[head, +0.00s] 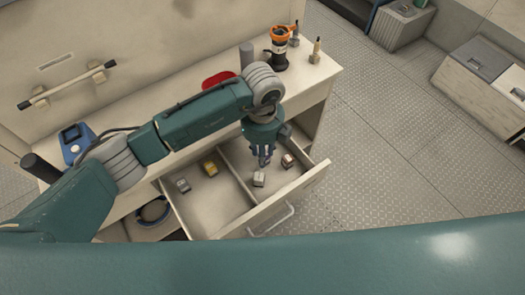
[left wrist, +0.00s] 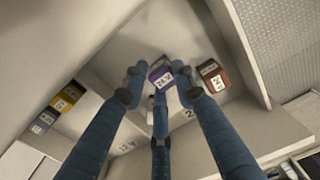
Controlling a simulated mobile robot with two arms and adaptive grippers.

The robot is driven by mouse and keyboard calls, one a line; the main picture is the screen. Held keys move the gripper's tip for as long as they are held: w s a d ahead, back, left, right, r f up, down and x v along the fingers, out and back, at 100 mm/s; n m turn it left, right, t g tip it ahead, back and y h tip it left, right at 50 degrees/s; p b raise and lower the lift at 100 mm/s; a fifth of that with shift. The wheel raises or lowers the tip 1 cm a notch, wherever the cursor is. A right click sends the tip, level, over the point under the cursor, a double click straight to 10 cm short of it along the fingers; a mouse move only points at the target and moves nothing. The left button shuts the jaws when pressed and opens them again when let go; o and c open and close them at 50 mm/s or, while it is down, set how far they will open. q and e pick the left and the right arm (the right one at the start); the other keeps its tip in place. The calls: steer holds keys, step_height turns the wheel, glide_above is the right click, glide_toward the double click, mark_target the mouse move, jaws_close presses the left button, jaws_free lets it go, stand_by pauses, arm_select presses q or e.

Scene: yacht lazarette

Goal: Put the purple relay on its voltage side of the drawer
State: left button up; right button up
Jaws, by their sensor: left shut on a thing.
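The purple relay (left wrist: 162,76), with a white label reading 24 V, is between the fingers of my left gripper (left wrist: 158,82). In the head view my left gripper (head: 264,158) hangs over the right compartment of the open drawer (head: 232,203), and the relay is hardly visible there. A divider (head: 236,173) splits the drawer in two. The right compartment holds a brown relay (head: 288,160) and a pale relay (head: 258,180). The left one holds a yellow relay (head: 210,168) and a grey relay (head: 183,185). A 12 V marking (left wrist: 125,147) shows in the left wrist view. My right gripper is out of view.
On the worktop above the drawer stand a black and orange device (head: 280,48), a grey cylinder (head: 247,55), a red item (head: 218,79) and a blue device (head: 76,143). The drawer handle (head: 272,220) faces the front.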

arm_select(q)
steer(key=shift+f, duration=0.15)
steer(key=o, duration=1.1)
steer(key=shift+r, duration=0.45)
step_height(320, 180, up, 12)
steer(key=b, duration=0.2)
steer(key=shift+f+b, duration=0.25)
steer(key=shift+b, duration=0.05)
